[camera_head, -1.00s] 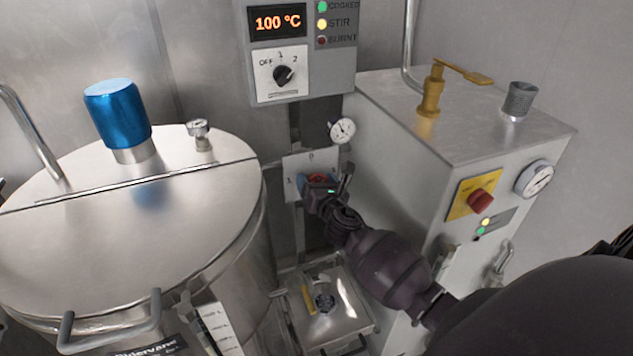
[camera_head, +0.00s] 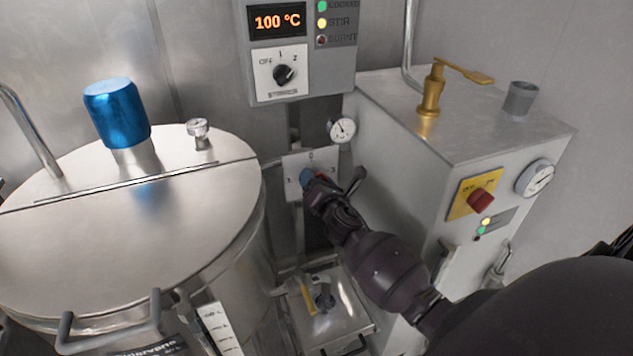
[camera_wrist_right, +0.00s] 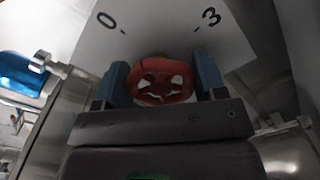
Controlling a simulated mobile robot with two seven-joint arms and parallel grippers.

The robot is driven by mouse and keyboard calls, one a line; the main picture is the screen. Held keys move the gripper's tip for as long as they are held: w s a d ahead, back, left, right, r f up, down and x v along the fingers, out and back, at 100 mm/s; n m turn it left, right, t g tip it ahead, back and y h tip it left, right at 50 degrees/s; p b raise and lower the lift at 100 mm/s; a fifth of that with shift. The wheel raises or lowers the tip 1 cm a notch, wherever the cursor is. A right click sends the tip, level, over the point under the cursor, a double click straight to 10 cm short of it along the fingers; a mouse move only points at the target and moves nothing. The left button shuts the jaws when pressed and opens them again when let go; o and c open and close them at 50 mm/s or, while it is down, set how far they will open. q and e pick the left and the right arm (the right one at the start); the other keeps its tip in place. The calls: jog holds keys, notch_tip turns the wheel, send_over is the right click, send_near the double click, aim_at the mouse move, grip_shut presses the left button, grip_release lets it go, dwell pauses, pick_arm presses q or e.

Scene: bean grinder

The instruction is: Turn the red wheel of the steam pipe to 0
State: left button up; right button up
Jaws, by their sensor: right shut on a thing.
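The red wheel (camera_wrist_right: 163,82) shows in the right wrist view between the two blue fingers of my right gripper (camera_wrist_right: 163,84), which is shut on it. Behind it is a white dial plate (camera_wrist_right: 160,30) with the marks 0 and 3 in sight. In the head view the plate (camera_head: 291,163) is on the back wall between the kettle and the grey cabinet. My right gripper (camera_head: 314,180) hides most of the wheel there. Which mark the wheel points at cannot be told. My left gripper is not in view.
A large steel kettle (camera_head: 110,230) with a blue cap (camera_head: 117,113) stands at the left. A grey cabinet (camera_head: 400,160) stands close on the right. A control box (camera_head: 300,75) and a small gauge (camera_head: 341,130) are above the plate.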

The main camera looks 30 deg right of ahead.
jog(key=m, duration=0.3)
jog(key=shift+f+m, duration=0.1)
jog(key=shift+m, duration=0.3)
jog(key=m, duration=0.3)
jog(key=shift+m, duration=0.3)
jog(key=m, duration=0.5)
jog(key=shift+f+p, duration=0.1)
jog(key=shift+p, duration=0.25)
jog(key=shift+m, duration=0.6)
jog(key=o, duration=0.9)
jog(key=shift+s, duration=0.1)
